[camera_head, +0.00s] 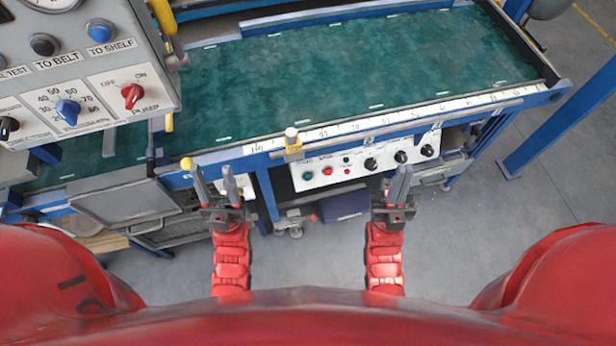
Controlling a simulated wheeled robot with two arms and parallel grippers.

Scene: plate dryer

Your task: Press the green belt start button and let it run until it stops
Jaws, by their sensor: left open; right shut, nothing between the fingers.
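The green button (307,175) sits at the left end of a white control panel (378,167) under the front rail of the belt. A red button (327,171) is just right of it. The green belt (380,62) runs across the back, and no plates show on it. My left gripper (209,172) is open and empty, left of the panel and apart from the button. My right gripper (396,180) is shut and empty, in front of the panel's right part, and its fingers hide a little of it. Nothing visibly touches the green button.
A grey control box (95,30) with knobs and a red pump switch (132,95) hangs at the upper left. A yellow-and-white clamp (293,143) stands on the scaled front rail (455,108), above the green button. A blue post (565,118) is at the right. Open floor shows in front.

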